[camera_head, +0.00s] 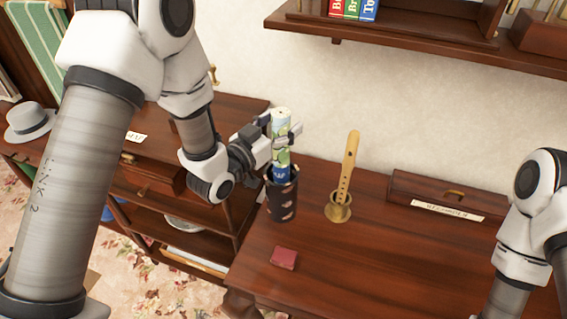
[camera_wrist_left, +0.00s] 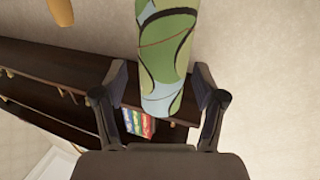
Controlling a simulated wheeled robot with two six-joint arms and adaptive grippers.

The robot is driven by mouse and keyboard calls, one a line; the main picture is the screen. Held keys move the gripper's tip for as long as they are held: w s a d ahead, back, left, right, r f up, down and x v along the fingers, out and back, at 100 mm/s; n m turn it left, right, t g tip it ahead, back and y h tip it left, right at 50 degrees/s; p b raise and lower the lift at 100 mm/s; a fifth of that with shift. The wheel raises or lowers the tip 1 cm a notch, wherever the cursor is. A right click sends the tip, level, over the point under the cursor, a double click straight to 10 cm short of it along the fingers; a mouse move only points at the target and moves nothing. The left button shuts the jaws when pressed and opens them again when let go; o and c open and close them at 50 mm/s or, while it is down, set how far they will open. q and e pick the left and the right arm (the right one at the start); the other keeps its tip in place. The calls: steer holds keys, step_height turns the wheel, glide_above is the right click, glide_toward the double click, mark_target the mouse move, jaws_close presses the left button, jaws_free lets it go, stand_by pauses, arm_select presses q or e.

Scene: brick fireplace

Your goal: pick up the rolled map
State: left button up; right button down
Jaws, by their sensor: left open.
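The rolled map (camera_head: 281,118), green and pale with a blue lower band, stands upright in a dark patterned cylindrical holder (camera_head: 283,202) on the desk. My left gripper (camera_head: 285,137) is at the map's upper part, coming from the left, its fingers open on either side of it. My right gripper is out of frame; only part of that arm shows at the right.
A wooden flute (camera_head: 349,165) stands in a brass cup (camera_head: 339,208) right of the holder. A small red box (camera_head: 284,258) lies in front. A long wooden box (camera_head: 436,194) sits at the back right. A wall shelf with books (camera_head: 353,8) hangs above. A grey hat (camera_head: 30,121) is far left.

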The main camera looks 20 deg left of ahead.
arm_select(q)
steer(key=shift+w, duration=0.25)
steer(key=shift+s+a, duration=0.15)
steer(key=shift+a, duration=0.05)
steer(key=shift+d, duration=0.15)
jaws_close()
